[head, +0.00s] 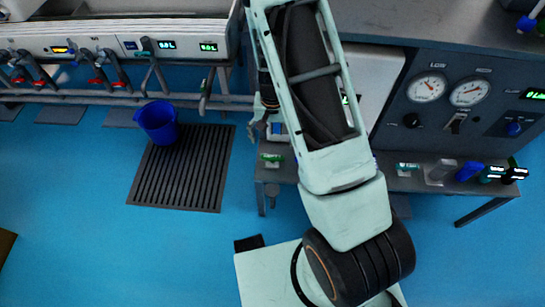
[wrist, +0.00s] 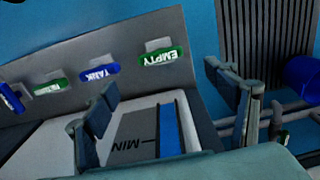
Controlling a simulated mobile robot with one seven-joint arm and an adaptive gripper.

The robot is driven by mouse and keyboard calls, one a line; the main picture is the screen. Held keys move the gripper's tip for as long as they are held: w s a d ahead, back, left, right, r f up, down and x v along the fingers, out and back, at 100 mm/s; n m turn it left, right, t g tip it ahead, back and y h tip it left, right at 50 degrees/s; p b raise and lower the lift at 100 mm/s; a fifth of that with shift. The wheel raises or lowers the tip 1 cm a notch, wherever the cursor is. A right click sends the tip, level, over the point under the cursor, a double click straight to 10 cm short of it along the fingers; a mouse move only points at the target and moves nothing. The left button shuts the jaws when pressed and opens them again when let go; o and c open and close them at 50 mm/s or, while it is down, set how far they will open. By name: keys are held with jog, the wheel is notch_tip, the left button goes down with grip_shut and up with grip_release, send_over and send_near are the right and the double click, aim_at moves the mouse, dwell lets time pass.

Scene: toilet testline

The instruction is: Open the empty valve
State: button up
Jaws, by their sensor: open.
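The empty valve (wrist: 160,58) shows in the wrist view as a green tag with white "EMPTY" lettering and a small pale part above it, on the edge of a grey bench. A green tag at the bench's left corner in the head view (head: 272,158) appears to be the same one, but its lettering is too small to read. My gripper (wrist: 170,98) is open, with its two dark fingers apart and nothing between them. The valve lies beyond the fingertips, between them in the picture, and not visibly touched. In the head view my gripper (head: 262,112) is partly hidden by my arm.
A blue "TANK" tag (wrist: 98,72) and another green tag (wrist: 50,86) sit left of the valve. A white tank marked "MIN" with a blue strip (wrist: 170,130) is below. A blue bucket (head: 158,122) stands by a floor grate (head: 180,180). Gauges (head: 448,90) are right.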

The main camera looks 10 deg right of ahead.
aim_at(273, 156)
notch_tip(273, 156, down, 10)
jog(key=b, duration=0.2)
jog(key=shift+r+b, duration=0.1)
jog(key=shift+b, duration=0.25)
jog(key=c, duration=1.2)
jog(key=shift+o, duration=0.2)
jog(key=shift+n, duration=0.3)
jog(key=n+b, duration=0.1)
jog(key=n, duration=0.2)
jog(key=shift+n, duration=2.6)
